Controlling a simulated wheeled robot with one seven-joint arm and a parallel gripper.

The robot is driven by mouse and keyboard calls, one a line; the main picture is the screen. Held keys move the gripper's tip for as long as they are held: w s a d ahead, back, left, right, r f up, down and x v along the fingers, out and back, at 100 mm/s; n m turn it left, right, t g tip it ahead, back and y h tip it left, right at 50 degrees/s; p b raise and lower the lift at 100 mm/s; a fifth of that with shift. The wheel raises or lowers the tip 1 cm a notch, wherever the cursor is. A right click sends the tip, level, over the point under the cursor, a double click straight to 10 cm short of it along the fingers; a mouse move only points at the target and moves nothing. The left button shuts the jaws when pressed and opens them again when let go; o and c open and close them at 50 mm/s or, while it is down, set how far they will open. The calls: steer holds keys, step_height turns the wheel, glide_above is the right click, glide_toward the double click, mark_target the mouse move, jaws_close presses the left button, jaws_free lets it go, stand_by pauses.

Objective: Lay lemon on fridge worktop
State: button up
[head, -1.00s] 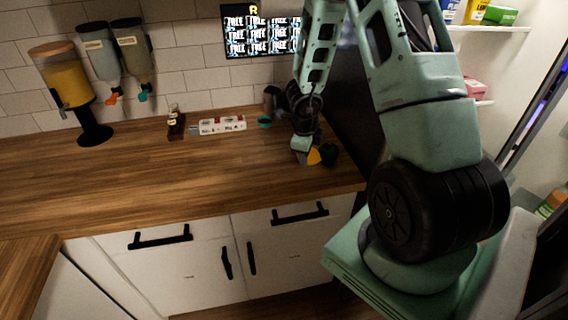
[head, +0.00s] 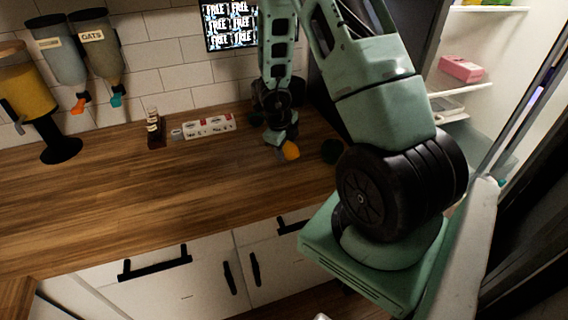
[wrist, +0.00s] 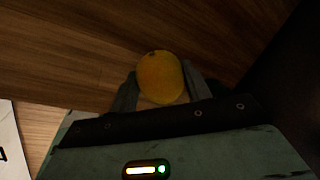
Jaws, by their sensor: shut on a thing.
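A yellow-orange lemon (head: 291,150) is held between the fingertips of my gripper (head: 281,141) at the right end of the wooden worktop (head: 150,200). In the wrist view the lemon (wrist: 160,77) sits between both fingers, with wood grain behind it. My gripper is shut on it. Whether the lemon touches the wood or hangs just above it, I cannot tell.
A dark green round thing (head: 332,151) lies right of the lemon, partly by my arm. A red-and-white box (head: 208,126) and small bottles (head: 154,128) stand near the wall. Dispensers (head: 60,60) are at left. Open shelves with a pink box (head: 461,69) are at right. The worktop's middle is clear.

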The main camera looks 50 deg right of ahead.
steer(key=shift+f+b, duration=1.45)
steer(key=shift+f, duration=0.85)
steer(key=shift+r, duration=0.1)
steer(key=o, duration=1)
steer(key=shift+p+v, duration=3.35)
steer(key=shift+v, duration=2.75)
